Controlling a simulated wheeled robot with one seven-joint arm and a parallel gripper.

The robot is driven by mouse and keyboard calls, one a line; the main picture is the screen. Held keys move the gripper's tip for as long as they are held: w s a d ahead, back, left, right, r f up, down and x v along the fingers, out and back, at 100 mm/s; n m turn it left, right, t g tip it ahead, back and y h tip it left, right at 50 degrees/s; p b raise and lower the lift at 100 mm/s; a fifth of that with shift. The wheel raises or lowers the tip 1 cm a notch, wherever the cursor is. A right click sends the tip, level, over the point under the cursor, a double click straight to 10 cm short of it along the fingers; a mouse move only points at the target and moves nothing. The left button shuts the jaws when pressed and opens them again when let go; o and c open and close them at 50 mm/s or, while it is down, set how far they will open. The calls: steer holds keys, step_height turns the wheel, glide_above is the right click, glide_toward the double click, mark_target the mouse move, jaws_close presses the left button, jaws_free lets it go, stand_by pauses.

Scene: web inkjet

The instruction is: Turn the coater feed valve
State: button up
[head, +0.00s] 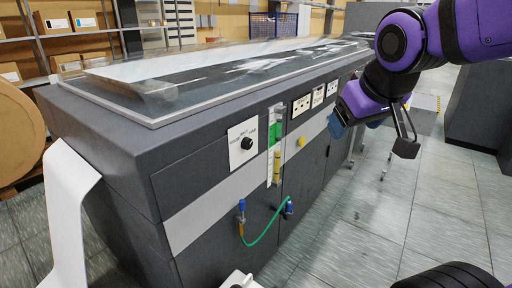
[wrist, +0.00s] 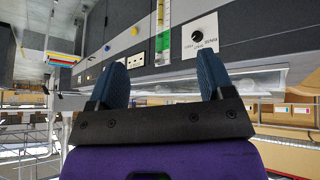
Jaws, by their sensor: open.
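A white panel with a black round knob (head: 246,143) is on the front of the dark grey machine; its lettering is too small to read. The same knob panel shows at the upper right of the wrist view (wrist: 198,36). Below it, a blue-topped fitting (head: 242,206) and another blue fitting (head: 289,206) are joined by a green hose (head: 264,236). I cannot tell which of these is the coater feed valve. My gripper (head: 338,126) is in front of the machine, right of the knob and apart from it. In the wrist view its blue fingers (wrist: 162,78) are spread and empty.
The machine (head: 115,135) has a flat top with a clear cover. A sight tube (head: 275,145) with green and yellow parts, a yellow button (head: 301,142) and socket plates (head: 301,105) sit on its front. A paper roll (head: 15,130) is at left.

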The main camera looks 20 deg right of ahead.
steer(key=w+d+f+n+t, duration=0.2)
steer(key=w+f, duration=0.1)
steer(key=w, duration=0.9)
steer(key=n+t+y, duration=0.3)
steer(key=n+y, duration=0.1)
steer(key=y, duration=0.2)
glide_toward(249, 145)
steer(key=s+d+r, duration=0.3)
steer(key=d, duration=0.2)
step_height(249, 145, down, 8)
steer(key=w+a+t+y, duration=0.1)
steer(key=w+t+y, duration=0.15)
steer(key=y, duration=0.35)
steer(key=shift+n+t, duration=0.3)
steer(key=shift+t, duration=0.05)
steer(key=x, duration=1)
steer(key=shift+a, duration=0.45)
steer(key=c, duration=0.9)
